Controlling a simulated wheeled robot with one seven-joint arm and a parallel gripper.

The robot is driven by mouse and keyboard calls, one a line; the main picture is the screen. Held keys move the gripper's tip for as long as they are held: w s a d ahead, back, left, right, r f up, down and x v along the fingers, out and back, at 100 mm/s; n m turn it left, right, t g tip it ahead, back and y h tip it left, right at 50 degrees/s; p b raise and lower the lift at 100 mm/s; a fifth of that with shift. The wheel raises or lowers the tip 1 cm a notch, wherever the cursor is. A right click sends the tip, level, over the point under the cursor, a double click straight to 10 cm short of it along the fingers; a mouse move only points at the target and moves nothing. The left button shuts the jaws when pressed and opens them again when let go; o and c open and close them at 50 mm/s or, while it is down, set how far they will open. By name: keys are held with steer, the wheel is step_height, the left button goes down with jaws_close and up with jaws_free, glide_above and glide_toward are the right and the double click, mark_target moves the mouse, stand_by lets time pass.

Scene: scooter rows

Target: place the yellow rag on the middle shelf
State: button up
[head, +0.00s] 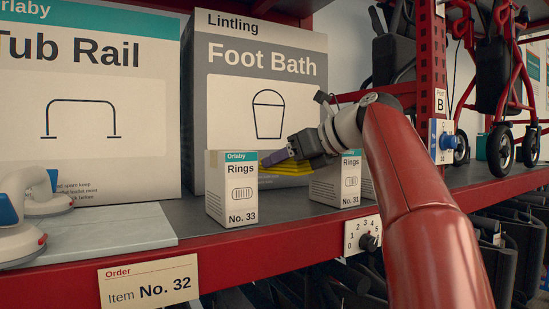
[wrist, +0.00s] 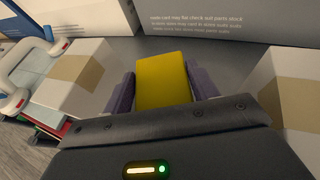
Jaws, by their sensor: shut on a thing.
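The yellow rag (head: 284,168) shows in the head view as a flat, folded yellow piece between two Rings boxes, in front of the Foot Bath box. In the wrist view the rag (wrist: 163,80) lies between the two purple fingers. My gripper (head: 278,158) is shut on it; it also shows in the wrist view (wrist: 162,88). The rag is over the grey shelf (head: 280,215) with the red front edge. I cannot tell whether it touches the shelf. Its far side is partly hidden by my gripper and the left Rings box.
A Rings box No. 33 (head: 231,190) stands left of my gripper, and a Rings box No. 31 (head: 336,183) stands right, both close. Behind are the Foot Bath box (head: 300,85) and the Tub Rail box (head: 90,130). A red post (head: 432,70) rises at right.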

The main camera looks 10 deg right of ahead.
glide_above(285, 209)
step_height(285, 209, down, 5)
steer(key=shift+f+b, duration=0.1)
steer(key=shift+b, duration=0.2)
steer(key=shift+f+b, duration=0.35)
steer(key=shift+f, duration=0.4)
steer(key=shift+f, duration=0.4)
steer(key=o, duration=1.1)
